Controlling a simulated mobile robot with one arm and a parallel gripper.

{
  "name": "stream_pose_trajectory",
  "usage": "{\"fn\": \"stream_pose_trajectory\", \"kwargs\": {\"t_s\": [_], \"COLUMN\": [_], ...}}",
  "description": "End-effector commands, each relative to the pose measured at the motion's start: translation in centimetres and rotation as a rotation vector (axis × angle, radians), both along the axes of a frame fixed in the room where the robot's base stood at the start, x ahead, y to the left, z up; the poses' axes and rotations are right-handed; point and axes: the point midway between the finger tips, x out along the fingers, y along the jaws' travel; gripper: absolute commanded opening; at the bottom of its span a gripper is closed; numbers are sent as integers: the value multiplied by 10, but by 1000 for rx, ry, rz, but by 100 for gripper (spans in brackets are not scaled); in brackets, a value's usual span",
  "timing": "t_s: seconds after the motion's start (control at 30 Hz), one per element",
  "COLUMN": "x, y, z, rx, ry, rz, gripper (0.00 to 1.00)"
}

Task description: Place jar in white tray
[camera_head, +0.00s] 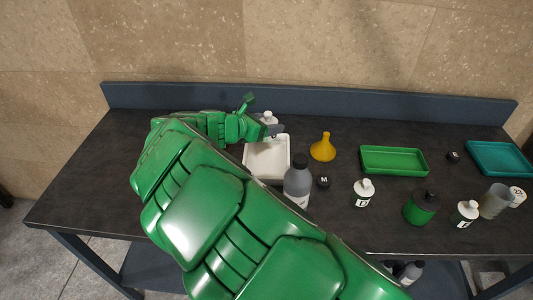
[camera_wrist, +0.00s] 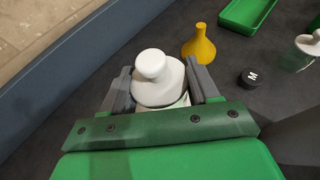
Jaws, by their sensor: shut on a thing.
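A white jar (camera_wrist: 158,82) with a rounded white stopper is between the two grey fingers of my gripper (camera_wrist: 162,88). My gripper is shut on it. In the head view the jar (camera_head: 269,118) shows just past my gripper (camera_head: 273,131), at the far side of the white tray (camera_head: 268,176). I cannot tell whether the jar touches the tray or is held above it. In the wrist view my gripper hides the jar's lower part, and I cannot make out the tray there.
A yellow funnel (camera_head: 323,147) and a grey bottle (camera_head: 298,180) stand close to the tray's right side. A black cap marked M (camera_head: 323,182) lies near them. A green tray (camera_head: 394,160) and several bottles are further right. A raised ledge (camera_head: 330,102) runs along the back.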

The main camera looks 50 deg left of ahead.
Motion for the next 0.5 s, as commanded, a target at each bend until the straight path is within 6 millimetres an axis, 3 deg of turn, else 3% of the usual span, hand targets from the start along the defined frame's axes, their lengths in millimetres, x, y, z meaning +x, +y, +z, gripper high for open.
{"fn": "stream_pose_trajectory", "kwargs": {"t_s": [0.5], "x": [-3], "y": [3], "z": [-61], "rx": [0], "ry": [1], "rz": [8], "gripper": [0]}}
